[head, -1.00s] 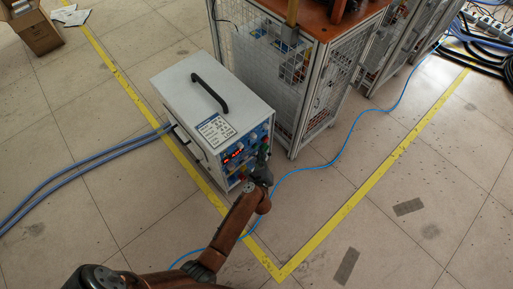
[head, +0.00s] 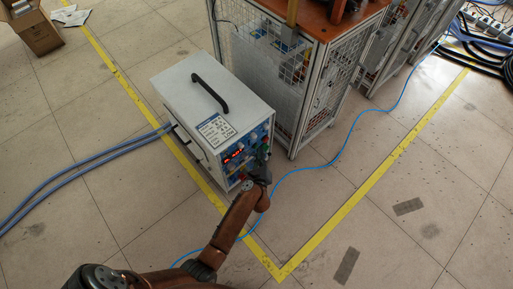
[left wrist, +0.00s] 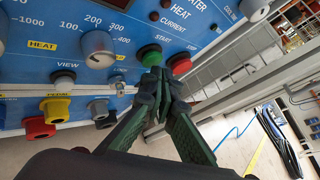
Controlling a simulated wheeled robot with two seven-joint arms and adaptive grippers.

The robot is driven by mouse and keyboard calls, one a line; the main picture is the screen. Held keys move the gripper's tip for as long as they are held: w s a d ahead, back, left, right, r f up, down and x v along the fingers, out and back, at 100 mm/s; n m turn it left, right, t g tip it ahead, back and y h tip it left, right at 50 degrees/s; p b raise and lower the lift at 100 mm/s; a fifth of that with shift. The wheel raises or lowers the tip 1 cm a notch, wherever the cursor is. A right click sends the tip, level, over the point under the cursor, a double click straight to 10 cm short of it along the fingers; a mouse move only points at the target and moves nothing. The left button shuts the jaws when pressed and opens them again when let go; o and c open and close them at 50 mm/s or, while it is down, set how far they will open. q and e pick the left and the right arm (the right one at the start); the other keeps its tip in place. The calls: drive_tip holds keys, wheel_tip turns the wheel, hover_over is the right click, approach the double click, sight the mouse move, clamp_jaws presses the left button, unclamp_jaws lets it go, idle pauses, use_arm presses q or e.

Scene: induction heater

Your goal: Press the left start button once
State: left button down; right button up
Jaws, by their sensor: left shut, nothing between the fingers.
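The induction heater (head: 215,105) is a white box with a black top handle and a blue front panel. In the left wrist view, a green button (left wrist: 149,53) sits on the panel (left wrist: 130,45) near the word START. A red button (left wrist: 180,65) is just right of it. My left gripper (left wrist: 157,78) is shut and empty, its fingertips right at the lower edge of the green button. I cannot tell whether they touch it. In the head view, my left gripper (head: 262,160) is at the panel's right side and hides part of it. My right gripper is not in view.
A caged workbench (head: 325,75) stands close behind the heater. A blue cable (head: 340,150) crosses the floor. The floor at the right is mostly clear.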

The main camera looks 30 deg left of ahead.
use_arm(q)
drive_tip(key=shift+w+a, duration=0.2)
drive_tip(key=shift+a, duration=0.25)
idle(0.6)
drive_tip(key=shift+s+d, duration=0.1)
drive_tip(key=shift+d, duration=0.05)
drive_tip(key=shift+s+d, duration=0.25)
drive_tip(key=shift+d, duration=0.35)
drive_tip(key=shift+s+d+b, duration=0.15)
drive_tip(key=shift+s+d, duration=0.15)
drive_tip(key=shift+d, duration=0.5)
drive_tip(key=shift+s+d+b, duration=0.1)
drive_tip(key=shift+s+d, duration=0.2)
drive_tip(key=shift+d, duration=0.5)
drive_tip(key=shift+s+d+b, duration=0.15)
drive_tip(key=shift+s+d, duration=0.15)
drive_tip(key=shift+d, duration=0.5)
